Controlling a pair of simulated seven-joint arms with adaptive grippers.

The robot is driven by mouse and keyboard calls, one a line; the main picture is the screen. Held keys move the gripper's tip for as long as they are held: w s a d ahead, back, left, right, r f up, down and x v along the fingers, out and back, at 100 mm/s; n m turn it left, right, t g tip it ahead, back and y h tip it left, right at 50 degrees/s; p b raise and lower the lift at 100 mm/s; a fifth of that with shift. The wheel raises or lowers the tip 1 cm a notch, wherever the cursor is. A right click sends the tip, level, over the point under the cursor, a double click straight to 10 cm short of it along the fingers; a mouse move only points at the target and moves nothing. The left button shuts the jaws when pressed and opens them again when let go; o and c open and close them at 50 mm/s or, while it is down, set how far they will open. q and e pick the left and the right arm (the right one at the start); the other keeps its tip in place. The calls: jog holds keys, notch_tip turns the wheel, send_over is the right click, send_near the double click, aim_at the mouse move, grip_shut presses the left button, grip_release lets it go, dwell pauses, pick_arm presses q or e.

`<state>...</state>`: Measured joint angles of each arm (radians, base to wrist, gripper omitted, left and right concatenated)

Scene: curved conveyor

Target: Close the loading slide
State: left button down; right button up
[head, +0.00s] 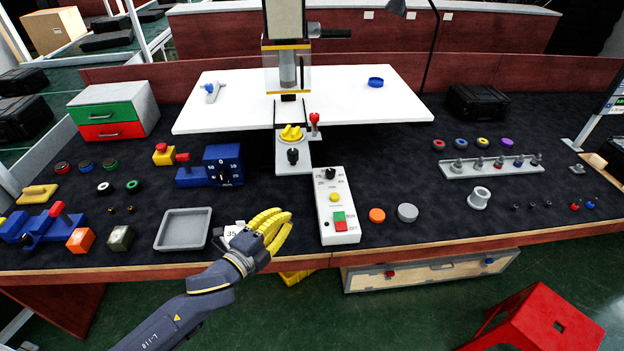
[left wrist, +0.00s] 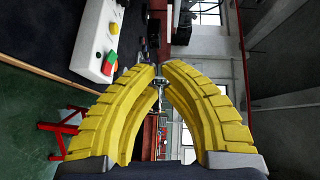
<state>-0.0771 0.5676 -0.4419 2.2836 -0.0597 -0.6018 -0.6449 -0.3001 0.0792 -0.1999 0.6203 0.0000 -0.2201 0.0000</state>
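The press (head: 287,70) stands at the back centre on a white plate. A grey slide plate (head: 288,168) juts out from below it toward the front, with a yellow piece (head: 291,133) and a black knob (head: 293,155) on it. I take this to be the loading slide. It sticks out in front of the press's clear guard. My left gripper (head: 288,221) is over the table's front edge, left of the control box and apart from the slide. Its yellow fingertips, seen in the left wrist view (left wrist: 160,70), are nearly together with nothing held. My right gripper is out of view.
A grey tray (head: 183,229) and a blue fixture (head: 222,165) are to the left. A red-knobbed lever (head: 315,121) stands beside the slide. A red stool (head: 545,318) is at front right.

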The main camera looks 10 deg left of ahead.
pick_arm(q)
jog(key=w+d+r+m+h, duration=0.1)
jog(key=w+d, duration=0.1)
jog(key=w, duration=0.4)
jog(key=w+d+r+m+h, duration=0.1)
jog(key=w+d, duration=0.2)
jog(key=w, duration=0.4)
jog(key=shift+w+m, duration=0.25)
jog(key=shift+m, duration=0.05)
jog(key=shift+w+a+r, duration=0.1)
